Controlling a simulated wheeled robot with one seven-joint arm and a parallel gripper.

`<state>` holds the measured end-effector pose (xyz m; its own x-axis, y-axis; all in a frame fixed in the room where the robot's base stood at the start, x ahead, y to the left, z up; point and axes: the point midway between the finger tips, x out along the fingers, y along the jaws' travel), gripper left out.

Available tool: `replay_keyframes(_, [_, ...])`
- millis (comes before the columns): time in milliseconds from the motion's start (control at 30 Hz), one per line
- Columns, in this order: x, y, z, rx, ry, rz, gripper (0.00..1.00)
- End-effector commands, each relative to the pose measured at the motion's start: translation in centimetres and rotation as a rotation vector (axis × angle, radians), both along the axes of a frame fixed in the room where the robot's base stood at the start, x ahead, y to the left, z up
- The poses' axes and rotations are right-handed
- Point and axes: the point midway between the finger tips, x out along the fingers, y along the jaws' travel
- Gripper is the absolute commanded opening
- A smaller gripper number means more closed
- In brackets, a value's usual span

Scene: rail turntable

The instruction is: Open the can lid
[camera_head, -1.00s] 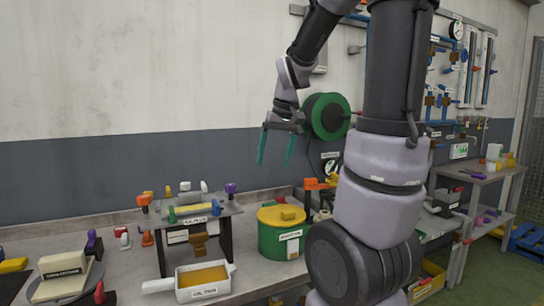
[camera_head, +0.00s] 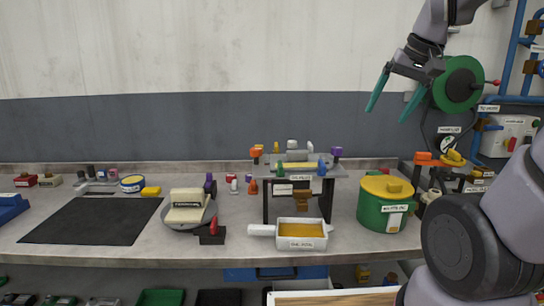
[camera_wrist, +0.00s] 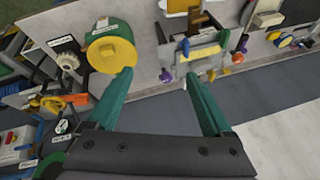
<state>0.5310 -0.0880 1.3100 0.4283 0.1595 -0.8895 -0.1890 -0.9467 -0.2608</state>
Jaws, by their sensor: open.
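The can (camera_head: 381,213) is a green drum with a white label, standing upright on the bench right of the small stand. Its yellow lid (camera_head: 387,187) with a raised yellow handle is on top and looks closed. In the wrist view the lid (camera_wrist: 110,54) shows at upper left, near the left fingertip in the picture, and part of the green body shows behind it. My gripper (camera_head: 394,97) has teal fingers, is open and empty, and hangs well above the bench, above the can and apart from it. It also shows in the wrist view (camera_wrist: 158,78).
A small raised stand (camera_head: 298,172) with coloured pieces is left of the can, with a white tray (camera_head: 300,243) before it. A green reel (camera_head: 457,84) is on the wall by my gripper. A black mat (camera_head: 92,220) lies at left.

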Motion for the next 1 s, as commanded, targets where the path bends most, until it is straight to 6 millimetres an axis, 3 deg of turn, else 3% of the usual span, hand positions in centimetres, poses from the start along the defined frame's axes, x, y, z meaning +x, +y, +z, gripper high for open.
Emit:
replay_keyframes(100, [-3.1,1.5,1.3,0.032,-0.077,-0.044,0.85])
replay_keyframes(233, [-5.2,2.5,1.7,0.057,-0.126,-0.082,0.85])
replay_keyframes(567, [-6.1,3.0,1.7,0.068,-0.147,-0.103,0.85])
replay_keyframes(767, [-3.1,1.7,1.0,0.017,-0.073,-0.065,0.85])
replay_keyframes(1000, [3.8,-2.1,-2.5,-0.095,0.103,0.044,0.85])
